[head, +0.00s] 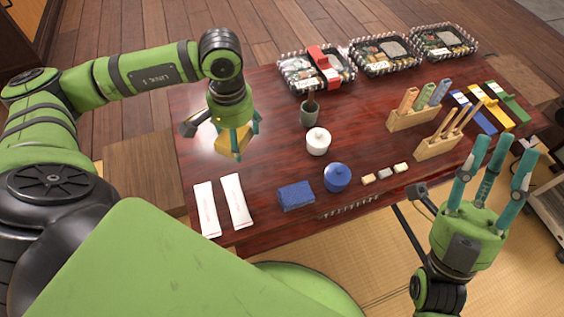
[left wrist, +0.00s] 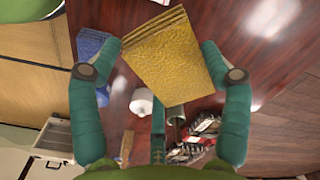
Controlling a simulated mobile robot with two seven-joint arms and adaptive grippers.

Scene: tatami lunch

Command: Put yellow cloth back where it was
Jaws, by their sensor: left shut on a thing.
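The yellow cloth (head: 233,138) is a folded pad held below my left gripper (head: 237,146), above the left part of the dark red table. In the left wrist view the yellow cloth (left wrist: 165,65) spans between the fingers of my left gripper (left wrist: 160,62), which is shut on it. My right gripper (head: 490,160) is at the right, near the table's front edge, with its fingers spread and nothing between them. A folded blue cloth (head: 296,195) lies on the table near the front edge; it also shows in the left wrist view (left wrist: 90,45).
Two white paper packets (head: 221,205) lie left of the blue cloth. A blue lidded pot (head: 337,177), a white pot (head: 318,141) and a dark green cup (head: 309,113) stand mid-table. Lunch boxes (head: 385,55) line the back; wooden holders (head: 412,118) stand right. Table (head: 270,150) left of the pots is clear.

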